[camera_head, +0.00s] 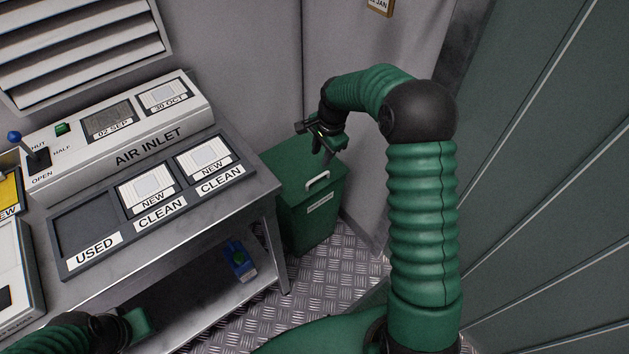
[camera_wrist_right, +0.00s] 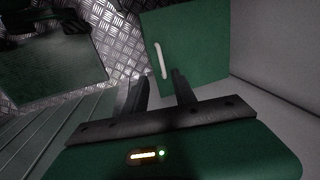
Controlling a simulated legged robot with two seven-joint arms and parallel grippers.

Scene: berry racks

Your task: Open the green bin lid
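The green bin (camera_head: 308,222) stands on the floor right of the steel table, with its lid (camera_head: 285,165) closed. A pale handle (camera_head: 318,181) sits on the lid near its front edge; it also shows in the right wrist view (camera_wrist_right: 160,61). My right gripper (camera_head: 321,150) is above the lid, a little behind the handle. In the right wrist view its two fingers (camera_wrist_right: 161,86) are apart with nothing between them, and the handle lies just beyond the tips. My left arm shows at the bottom left of the head view; its fingers cannot be made out.
The steel table (camera_head: 262,190) holds a grey tray (camera_head: 72,268) with used and clean slots and the air inlet panel (camera_head: 150,146). A blue object (camera_head: 240,262) lies on the lower shelf. Walls stand close behind and right of the bin. Floor plate (camera_head: 235,325) is bare in front.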

